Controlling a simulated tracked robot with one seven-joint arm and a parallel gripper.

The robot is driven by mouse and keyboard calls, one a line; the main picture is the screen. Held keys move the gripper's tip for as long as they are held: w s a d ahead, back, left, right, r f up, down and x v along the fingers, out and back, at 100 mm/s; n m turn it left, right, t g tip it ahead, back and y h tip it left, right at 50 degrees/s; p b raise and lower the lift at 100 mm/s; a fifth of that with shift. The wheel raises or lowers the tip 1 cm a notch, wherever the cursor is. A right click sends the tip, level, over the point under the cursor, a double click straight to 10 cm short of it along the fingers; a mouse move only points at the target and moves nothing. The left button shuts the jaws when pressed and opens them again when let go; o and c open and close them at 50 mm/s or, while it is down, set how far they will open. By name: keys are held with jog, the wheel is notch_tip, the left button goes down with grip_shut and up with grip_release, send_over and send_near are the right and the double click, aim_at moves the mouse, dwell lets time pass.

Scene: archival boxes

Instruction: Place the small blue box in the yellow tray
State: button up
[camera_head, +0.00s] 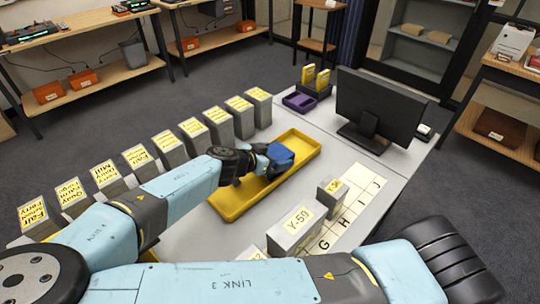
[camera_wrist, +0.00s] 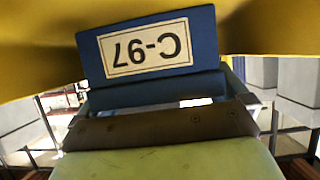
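The small blue box (camera_head: 281,154) is at the yellow tray (camera_head: 238,204), within its outline in the head view. It looks tilted there, and I cannot tell whether it rests on the tray floor or hangs just above it. In the wrist view the blue box (camera_wrist: 146,46) shows a label reading C-97, upside down, with yellow tray surface behind it. My gripper (camera_head: 263,160) is right at the box, on its left side. Its fingertips are mostly hidden by the box and the wrist, so I cannot tell whether they grip it.
Several grey boxes with yellow labels (camera_head: 170,146) stand in a row behind the tray. A monitor (camera_head: 375,107), a purple bin (camera_head: 299,101) and a lettered grid (camera_head: 353,203) are to the right. A Y-59 box (camera_head: 296,226) stands in front, near the tray's front side.

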jog(key=shift+a, duration=0.1)
jog(key=v, duration=1.2)
dwell(0.4)
